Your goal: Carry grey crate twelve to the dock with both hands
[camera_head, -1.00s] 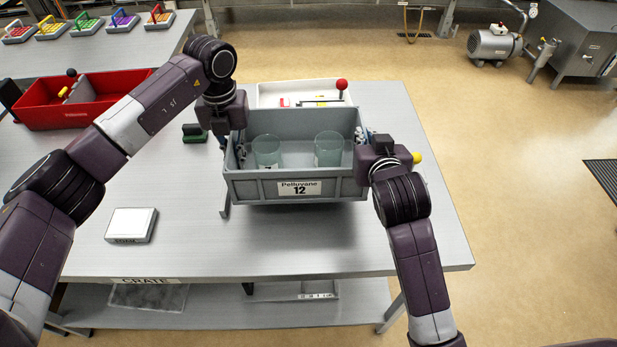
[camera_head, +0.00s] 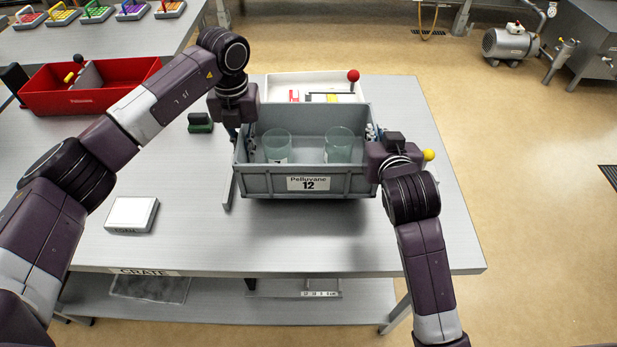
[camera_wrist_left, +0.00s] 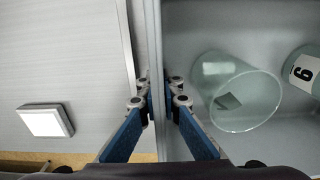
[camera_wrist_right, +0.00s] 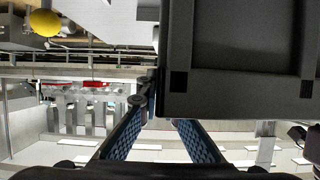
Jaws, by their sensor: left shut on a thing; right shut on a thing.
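Grey crate twelve (camera_head: 345,182), labelled "Pelluvane 12", hangs level a little above the table, with its shadow below. My left gripper (camera_head: 238,133) is shut on the left wall, one finger on each side. My right gripper (camera_head: 376,138) is shut at the crate's right side; its grip is partly hidden by the wrist. I cannot pick out the dock.
The grey table (camera_head: 420,235) has a front label reading "CRATE". Behind the crate is a white tray (camera_head: 285,84) near a red-knobbed lever (camera_head: 353,76). A white pad (camera_head: 131,214), a green object (camera_head: 200,122) and a red bin (camera_head: 50,103) are left. The table in front is clear.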

